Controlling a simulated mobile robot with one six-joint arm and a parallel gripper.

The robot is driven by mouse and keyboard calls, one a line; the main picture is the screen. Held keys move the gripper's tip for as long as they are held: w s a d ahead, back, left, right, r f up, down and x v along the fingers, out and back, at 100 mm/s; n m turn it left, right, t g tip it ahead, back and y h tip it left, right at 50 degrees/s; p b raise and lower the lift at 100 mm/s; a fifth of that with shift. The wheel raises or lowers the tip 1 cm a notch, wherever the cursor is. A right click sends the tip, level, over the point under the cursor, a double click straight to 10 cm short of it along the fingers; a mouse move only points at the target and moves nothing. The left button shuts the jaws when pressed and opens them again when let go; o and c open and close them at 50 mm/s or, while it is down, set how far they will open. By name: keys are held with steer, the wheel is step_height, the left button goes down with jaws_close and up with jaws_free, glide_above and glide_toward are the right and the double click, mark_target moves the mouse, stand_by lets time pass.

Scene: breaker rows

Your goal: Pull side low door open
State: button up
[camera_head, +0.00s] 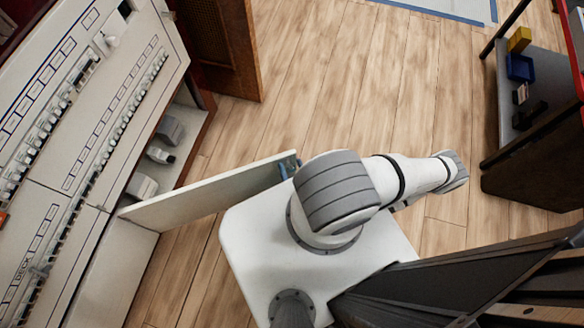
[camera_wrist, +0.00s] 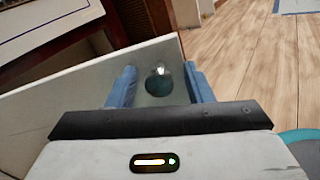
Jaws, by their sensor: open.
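The low side door (camera_head: 205,196) is a pale flat panel. It stands swung out from the lower part of the cabinet, well open, and reaches toward my arm. My gripper (camera_head: 289,167) is at its free end, partly hidden by my arm. In the wrist view the door face (camera_wrist: 75,95) fills the left and middle. The blue fingers of my gripper (camera_wrist: 160,72) are apart, one on each side of a round dark teal knob (camera_wrist: 159,87) with a bright glint. I cannot tell whether a finger touches the knob.
The cabinet (camera_head: 85,110) with breaker rows fills the left; grey items (camera_head: 170,130) show in its open lower bay. A brown wooden panel (camera_head: 235,45) stands behind. A dark shelf (camera_head: 535,110) with small bins is at right. Wood floor (camera_head: 350,80) between is clear.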

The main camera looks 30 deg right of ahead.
steer(key=shift+r, duration=0.1)
step_height(320, 180, up, 10)
steer(key=p, duration=1)
